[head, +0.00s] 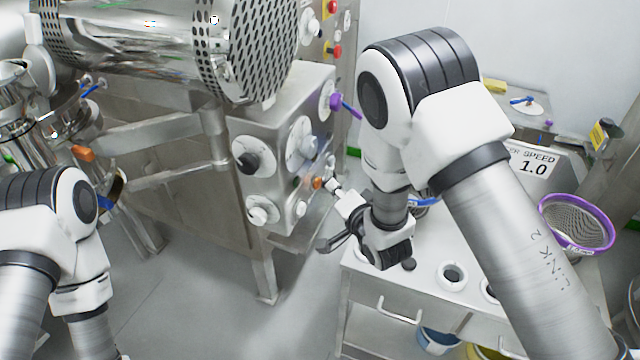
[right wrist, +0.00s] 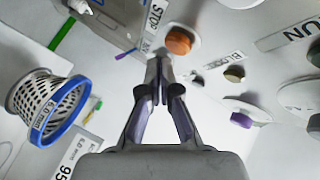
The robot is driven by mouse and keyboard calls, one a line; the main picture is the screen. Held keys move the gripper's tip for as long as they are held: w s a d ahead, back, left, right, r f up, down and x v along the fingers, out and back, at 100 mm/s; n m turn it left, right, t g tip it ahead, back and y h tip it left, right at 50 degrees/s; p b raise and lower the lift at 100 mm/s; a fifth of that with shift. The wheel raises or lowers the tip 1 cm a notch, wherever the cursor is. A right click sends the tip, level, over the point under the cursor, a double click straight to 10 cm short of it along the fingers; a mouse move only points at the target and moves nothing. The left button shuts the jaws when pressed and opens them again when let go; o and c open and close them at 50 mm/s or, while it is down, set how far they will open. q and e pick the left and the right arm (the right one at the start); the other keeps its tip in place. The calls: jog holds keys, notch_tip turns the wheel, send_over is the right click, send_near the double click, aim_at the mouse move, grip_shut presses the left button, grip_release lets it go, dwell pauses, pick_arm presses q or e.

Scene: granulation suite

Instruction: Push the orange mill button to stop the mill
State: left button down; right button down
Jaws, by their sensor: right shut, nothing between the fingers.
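The orange mill button (head: 317,183) is on the right part of the steel control box (head: 262,128) in the head view. In the right wrist view the orange button (right wrist: 179,40) sits on a pale round plate beside a STOP label. My right gripper (head: 334,187) is shut and empty, with its tips close to the right of the button. In the right wrist view the closed fingertips (right wrist: 160,62) are just below and left of the button; I cannot tell if they touch it. My left arm shows at the left, but its gripper is out of view.
Other knobs surround the button, including a black knob (head: 247,162) and a purple button (right wrist: 241,119). A purple-rimmed mesh basket (head: 546,206) and a speed sign (head: 536,164) are on the right. A white bench with drawers (head: 375,305) stands below my right arm.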

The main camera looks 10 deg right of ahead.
jog(key=s+d, duration=0.1)
jog(key=d, duration=0.1)
jog(key=s+d, duration=0.1)
jog(key=d, duration=0.1)
jog(key=shift+s+b, duration=0.4)
dwell(0.6)
